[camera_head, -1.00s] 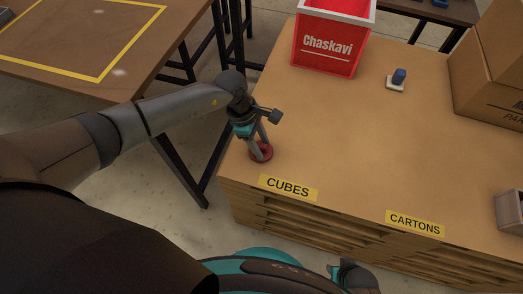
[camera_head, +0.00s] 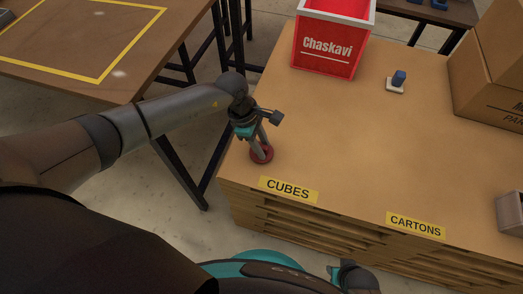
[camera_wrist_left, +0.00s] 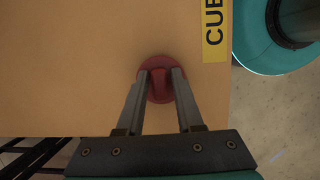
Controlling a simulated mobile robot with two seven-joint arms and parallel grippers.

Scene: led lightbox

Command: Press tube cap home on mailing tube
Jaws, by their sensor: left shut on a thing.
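A dark red round cap (camera_head: 262,157) is at the near left corner of the wooden worktop, just behind the CUBES label. My left gripper (camera_head: 261,147) points down and is shut on it. In the left wrist view my left gripper's fingertips (camera_wrist_left: 159,73) grip a raised middle part of the cap (camera_wrist_left: 157,61), with its round rim showing around them. I cannot make out a separate mailing tube; whether one is under the cap is hidden. A dark and teal part at the bottom edge of the head view seems to be my right gripper; its fingers do not show.
A red Chaskavi bin (camera_head: 327,45) stands at the back of the worktop (camera_head: 330,140). A small blue item on a white base (camera_head: 396,82) lies to its right. A cardboard carton (camera_head: 490,80) and a grey box (camera_head: 511,212) are at the right. The middle is clear.

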